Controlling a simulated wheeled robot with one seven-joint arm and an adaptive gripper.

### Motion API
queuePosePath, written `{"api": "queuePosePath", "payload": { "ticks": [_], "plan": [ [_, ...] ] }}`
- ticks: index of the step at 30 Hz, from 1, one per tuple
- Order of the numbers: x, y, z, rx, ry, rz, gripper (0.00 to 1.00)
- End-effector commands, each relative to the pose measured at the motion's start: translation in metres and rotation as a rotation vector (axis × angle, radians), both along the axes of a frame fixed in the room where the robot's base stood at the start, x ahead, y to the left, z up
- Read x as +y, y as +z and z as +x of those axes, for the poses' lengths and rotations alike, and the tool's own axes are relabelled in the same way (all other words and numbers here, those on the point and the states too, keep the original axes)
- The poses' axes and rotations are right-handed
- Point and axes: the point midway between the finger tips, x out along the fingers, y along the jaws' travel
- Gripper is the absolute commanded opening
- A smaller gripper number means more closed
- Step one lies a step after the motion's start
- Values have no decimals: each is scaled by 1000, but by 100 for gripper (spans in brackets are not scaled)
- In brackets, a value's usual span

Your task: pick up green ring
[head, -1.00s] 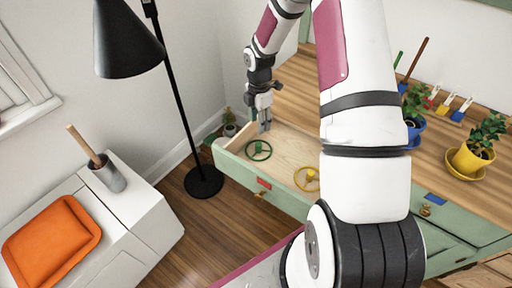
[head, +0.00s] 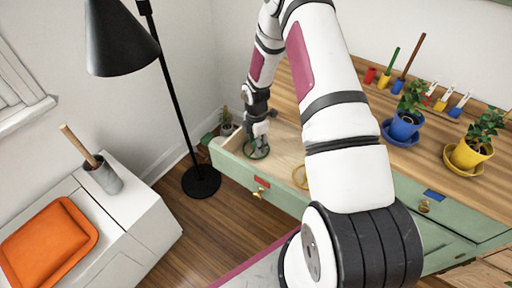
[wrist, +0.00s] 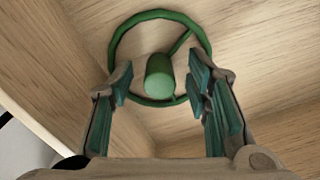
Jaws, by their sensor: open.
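The green ring (wrist: 196,33) lies in the open drawer, a thin hoop with a spoke and an upright green knob (wrist: 160,77) at its near side. It also shows in the head view (head: 248,154), partly hidden by my gripper (head: 257,146). In the wrist view my gripper (wrist: 161,92) is open and empty. Its two fingers stand left and right of the knob, with a gap on each side. The fingertips reach over the near part of the hoop; I cannot tell whether they touch it.
The green drawer's front (head: 228,165) and wooden walls enclose the ring closely. Potted plants (head: 404,124) stand on the desk top (head: 437,160). A black floor lamp (head: 176,95) stands left.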

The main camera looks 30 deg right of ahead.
Motion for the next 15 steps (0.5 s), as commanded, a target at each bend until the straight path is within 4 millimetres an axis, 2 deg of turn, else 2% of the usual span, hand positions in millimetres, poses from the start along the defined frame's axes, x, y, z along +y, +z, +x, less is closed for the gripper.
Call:
{"api": "queuePosePath", "payload": {
  "ticks": [5, 6, 11, 15],
  "plan": [
    [0, 0, 0, -1, 0, 0, 44],
    [0, 0, 0, -1, 0, 0, 40],
    [0, 0, 0, -1, 0, 0, 4],
    [0, 0, 0, -1, 0, 0, 4]
  ]
}}
